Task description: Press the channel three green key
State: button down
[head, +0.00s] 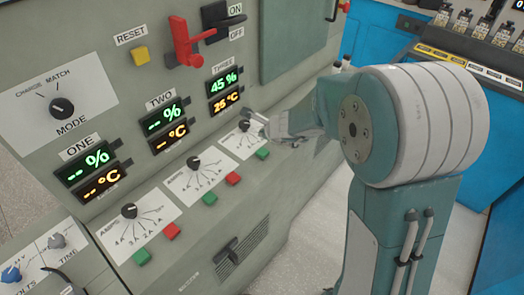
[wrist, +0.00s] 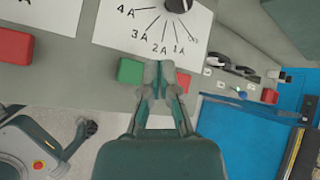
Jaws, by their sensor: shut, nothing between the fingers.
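The channel three green key (head: 262,153) sits on the sloped ledge below the dial plate marked with amp values. In the wrist view the green key (wrist: 131,70) is just left of my fingertips (wrist: 159,70). My gripper is shut and empty, its tips between this green key and a red key (wrist: 183,82), which one finger partly covers. I cannot tell whether the tips touch the panel. In the head view my arm hides that red key, and my gripper (head: 272,130) shows only in part near the channel three dial (head: 245,126).
Channel two has a green key (head: 209,198) and a red key (head: 233,178); channel one's green key (head: 142,257) and red key (head: 172,231) are nearer. The THREE display (head: 224,90) reads 45% and 25 °C. A red lever (head: 185,42) sticks out above.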

aim_at(261, 148)
jog(key=shift+f, duration=2.45)
jog(key=shift+f, duration=0.15)
jog(key=shift+d+f, duration=0.1)
jog(key=shift+f, duration=0.1)
jog(key=shift+f, duration=0.4)
dwell(0.4)
jog(key=shift+r, duration=0.85)
jog(key=shift+r, duration=2.5)
jog(key=shift+s+r, duration=0.1)
